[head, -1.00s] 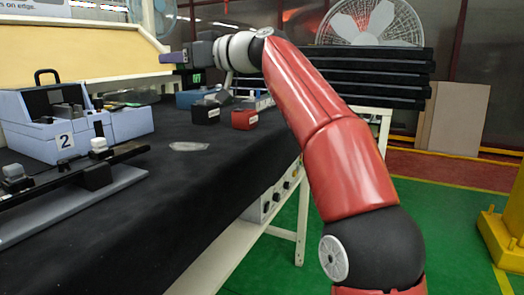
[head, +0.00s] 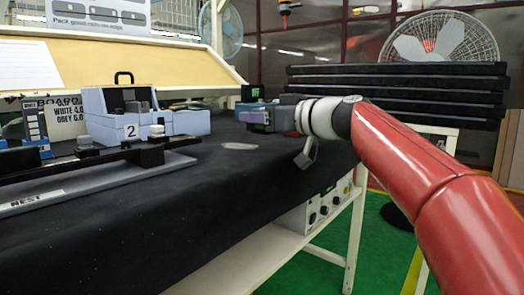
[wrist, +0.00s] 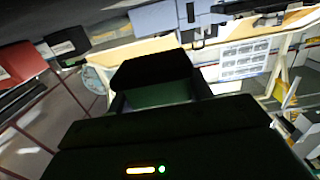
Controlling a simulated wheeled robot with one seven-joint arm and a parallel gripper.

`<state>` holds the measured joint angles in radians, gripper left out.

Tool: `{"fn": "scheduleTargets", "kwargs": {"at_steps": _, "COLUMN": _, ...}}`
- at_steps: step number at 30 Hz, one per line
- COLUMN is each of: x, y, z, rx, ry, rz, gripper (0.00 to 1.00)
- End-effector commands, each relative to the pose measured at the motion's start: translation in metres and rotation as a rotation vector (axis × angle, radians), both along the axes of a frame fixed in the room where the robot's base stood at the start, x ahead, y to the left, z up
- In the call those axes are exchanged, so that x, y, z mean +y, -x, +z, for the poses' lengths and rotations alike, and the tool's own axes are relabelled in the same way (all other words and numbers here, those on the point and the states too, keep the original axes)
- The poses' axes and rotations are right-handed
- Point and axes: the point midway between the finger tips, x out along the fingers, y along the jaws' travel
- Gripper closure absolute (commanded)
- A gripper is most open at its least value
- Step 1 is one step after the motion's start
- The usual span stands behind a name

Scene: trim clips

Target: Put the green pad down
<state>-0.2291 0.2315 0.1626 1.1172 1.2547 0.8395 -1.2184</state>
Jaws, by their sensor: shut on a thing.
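My gripper (wrist: 160,95) is shut on the green pad (wrist: 160,94), which shows dark green between the two fingers in the wrist view. A black block shape lies just beyond it there. In the head view my gripper (head: 258,116) is seen from the side, reaching left over the far part of the black-covered bench (head: 225,185). The pad is too small and shaded to make out clearly in that view. I cannot tell whether it touches anything beneath.
A grey-blue fixture marked 2 (head: 130,130) and a long black rail on a grey base (head: 90,180) stand at left. A clear flat piece (head: 239,146) lies on the bench. Red (wrist: 20,62) and black (wrist: 66,44) boxes show in the wrist view. The bench front is clear.

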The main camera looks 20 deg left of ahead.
Motion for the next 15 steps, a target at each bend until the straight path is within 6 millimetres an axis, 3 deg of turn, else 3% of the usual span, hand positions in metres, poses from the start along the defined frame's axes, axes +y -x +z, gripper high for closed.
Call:
{"fn": "scheduleTargets", "kwargs": {"at_steps": 10, "x": 0.0, "y": 0.0, "z": -0.041, "rx": 0.002, "ry": 0.0, "rz": 0.0, "gripper": 0.72}}
{"fn": "scheduleTargets", "kwargs": {"at_steps": 15, "x": 0.0, "y": 0.0, "z": -0.047, "rx": -0.001, "ry": -0.001, "rz": -0.001, "gripper": 0.72}}
